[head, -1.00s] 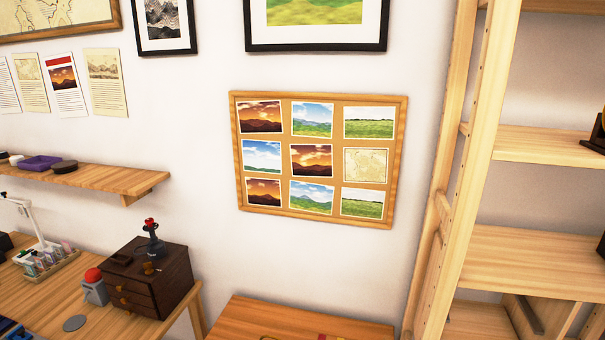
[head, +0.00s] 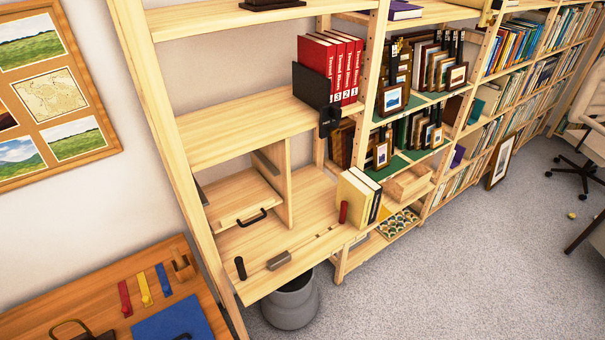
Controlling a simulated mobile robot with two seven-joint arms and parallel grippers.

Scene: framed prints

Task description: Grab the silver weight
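A small grey, silver-looking block (head: 279,260) lies on the lowest wooden shelf board (head: 262,240) of the near shelf unit, close to its front edge. It may be the silver weight; it is too small to be sure. A dark upright cylinder (head: 240,268) stands to its left. A dark red cylinder (head: 343,212) stands to its right, in front of some cream books (head: 353,195). Neither of my grippers is in view.
A grey bin (head: 291,302) stands on the carpet below the board. A wooden table (head: 100,290) with coloured strips and a blue mat (head: 172,322) is at lower left. Red books (head: 335,65) stand on a higher shelf. The carpet (head: 440,270) at right is mostly clear.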

